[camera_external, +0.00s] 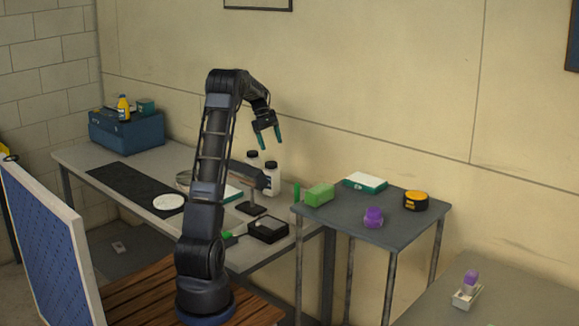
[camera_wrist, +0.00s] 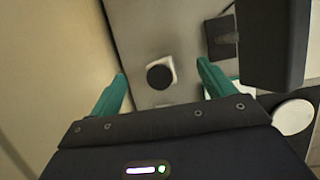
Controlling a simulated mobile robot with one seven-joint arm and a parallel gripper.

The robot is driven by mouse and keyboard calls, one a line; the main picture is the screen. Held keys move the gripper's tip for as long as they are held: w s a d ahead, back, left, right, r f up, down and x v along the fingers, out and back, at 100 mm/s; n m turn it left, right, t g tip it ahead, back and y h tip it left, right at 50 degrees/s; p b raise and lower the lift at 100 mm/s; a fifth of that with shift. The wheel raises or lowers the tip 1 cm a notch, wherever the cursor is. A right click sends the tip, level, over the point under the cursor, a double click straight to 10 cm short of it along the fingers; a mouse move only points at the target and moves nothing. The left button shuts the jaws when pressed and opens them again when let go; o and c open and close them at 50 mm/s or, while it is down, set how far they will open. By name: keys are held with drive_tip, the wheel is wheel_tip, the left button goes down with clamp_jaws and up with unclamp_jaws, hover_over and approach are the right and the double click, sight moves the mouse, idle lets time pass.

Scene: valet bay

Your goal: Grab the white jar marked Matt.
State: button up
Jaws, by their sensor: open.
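Two white jars with black caps stand upright at the right end of the long grey workbench in the external view, a front one (camera_external: 271,181) and a rear one (camera_external: 252,162). Their labels are too small to read, so I cannot tell which is marked Matt. My gripper (camera_external: 271,144) is above them, pointing down, with its teal fingers apart and empty. In the wrist view one black-capped white jar (camera_wrist: 172,65) shows from above, between and beyond the fingertips of my gripper (camera_wrist: 162,70). The other jar is not clearly seen there.
The workbench (camera_external: 75,157) also holds a black mat (camera_external: 125,180), a white disc (camera_external: 168,202) and a black open box (camera_external: 268,229). A side table (camera_external: 340,218) at right carries a green block (camera_external: 319,194), a purple item (camera_external: 373,217) and a yellow-topped black tin (camera_external: 415,201).

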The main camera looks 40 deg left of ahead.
drive_tip(key=n, duration=0.2)
approach(271, 162)
drive_tip(key=shift+s+d+f, duration=0.2)
drive_tip(key=shift+d+f, duration=0.45)
drive_tip(key=shift+f, duration=0.25)
drive_tip(key=shift+h, duration=0.3)
drive_tip(key=x, duration=0.5)
drive_tip(key=shift+f, duration=0.2)
drive_tip(key=shift+a+x, duration=0.15)
drive_tip(key=shift+x, duration=1.2)
drive_tip(key=shift+a+x, duration=0.15)
drive_tip(key=shift+x, duration=1.15)
drive_tip(key=shift+f, duration=0.1)
drive_tip(key=c, duration=1.7)
clamp_jaws()
